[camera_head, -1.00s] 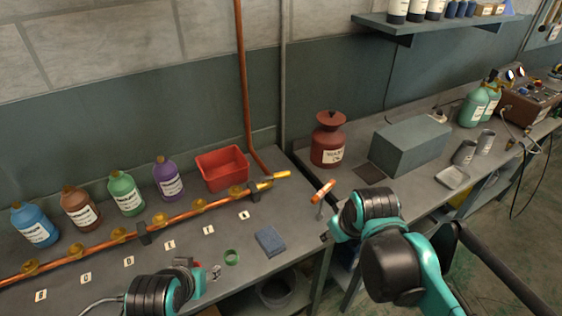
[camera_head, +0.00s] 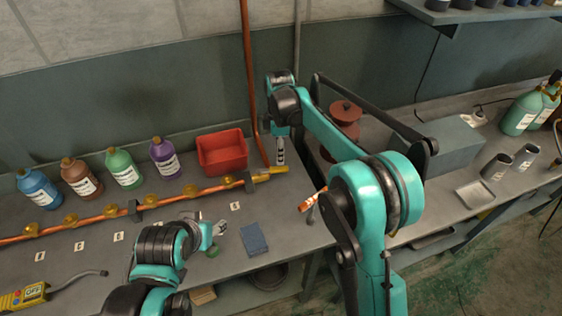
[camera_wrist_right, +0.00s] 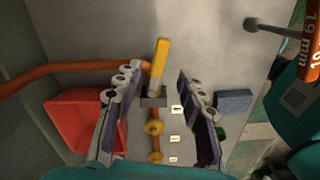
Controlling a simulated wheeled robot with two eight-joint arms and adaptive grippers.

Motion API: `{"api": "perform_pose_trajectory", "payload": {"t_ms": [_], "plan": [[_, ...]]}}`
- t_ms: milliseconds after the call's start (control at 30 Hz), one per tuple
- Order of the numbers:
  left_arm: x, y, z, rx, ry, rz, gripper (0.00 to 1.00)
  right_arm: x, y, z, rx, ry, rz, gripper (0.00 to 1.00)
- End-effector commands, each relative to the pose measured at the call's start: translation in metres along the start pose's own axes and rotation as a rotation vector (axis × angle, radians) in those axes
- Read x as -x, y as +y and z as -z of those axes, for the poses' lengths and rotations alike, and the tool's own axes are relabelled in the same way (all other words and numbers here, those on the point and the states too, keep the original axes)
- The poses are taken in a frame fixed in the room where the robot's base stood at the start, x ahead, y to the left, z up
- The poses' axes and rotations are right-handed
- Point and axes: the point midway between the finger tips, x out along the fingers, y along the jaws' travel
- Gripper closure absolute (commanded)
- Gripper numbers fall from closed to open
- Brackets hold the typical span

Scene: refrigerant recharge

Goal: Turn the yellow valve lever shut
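The yellow valve lever (camera_head: 272,170) sits at the right end of the copper pipe (camera_head: 110,214) on the bench. It points along the pipe, and in the right wrist view the lever (camera_wrist_right: 160,62) shows between my finger tips. My right gripper (camera_head: 281,150) hangs above the lever, pointing down. In the right wrist view the right gripper (camera_wrist_right: 158,80) has its fingers wide apart on either side of the lever, with no contact visible. My left gripper (camera_head: 216,230) is low over the front of the bench, near a green ring (camera_head: 212,250); its finger gap is unclear.
A red bin (camera_head: 222,153) stands just behind the pipe end. Several bottles line the wall at left. A blue block (camera_head: 254,239) lies in front of the pipe. A yellow meter (camera_head: 24,297) is at lower left.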

Motion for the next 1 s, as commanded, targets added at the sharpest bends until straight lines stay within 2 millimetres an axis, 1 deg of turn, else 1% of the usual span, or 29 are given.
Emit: {"api": "perform_pose_trajectory", "payload": {"t_ms": [33,100,300,467,733,767,800,900,1000], "plan": [[-0.004,0.000,-0.003,0.000,0.000,0.000,0.51,-0.011,0.000,0.000,-0.001,0.000,0.000,0.60],[-0.007,0.000,-0.005,0.000,0.000,0.000,0.51,-0.024,0.000,0.000,-0.002,0.000,-0.001,0.60],[-0.015,0.000,-0.011,0.000,0.000,0.000,0.51,-0.054,0.000,-0.001,-0.003,0.000,-0.002,0.60],[-0.017,0.000,-0.012,0.000,0.000,0.000,0.51,-0.065,0.000,-0.001,-0.004,0.000,-0.002,0.60],[-0.017,0.000,-0.012,0.000,0.000,0.000,0.51,-0.065,0.000,-0.001,-0.004,0.000,-0.002,0.60],[-0.017,0.000,-0.012,0.000,0.000,0.000,0.51,-0.065,0.000,-0.001,-0.005,0.000,-0.002,0.66],[-0.017,0.000,-0.012,0.000,0.000,0.000,0.51,-0.065,0.000,-0.001,-0.005,0.000,-0.002,0.76],[-0.017,0.000,-0.012,0.000,0.000,0.000,0.51,-0.065,0.000,-0.001,-0.005,0.000,-0.002,1.00],[-0.017,0.000,-0.012,0.000,0.000,0.000,0.51,-0.065,0.000,-0.001,-0.005,0.000,-0.002,1.00]]}}
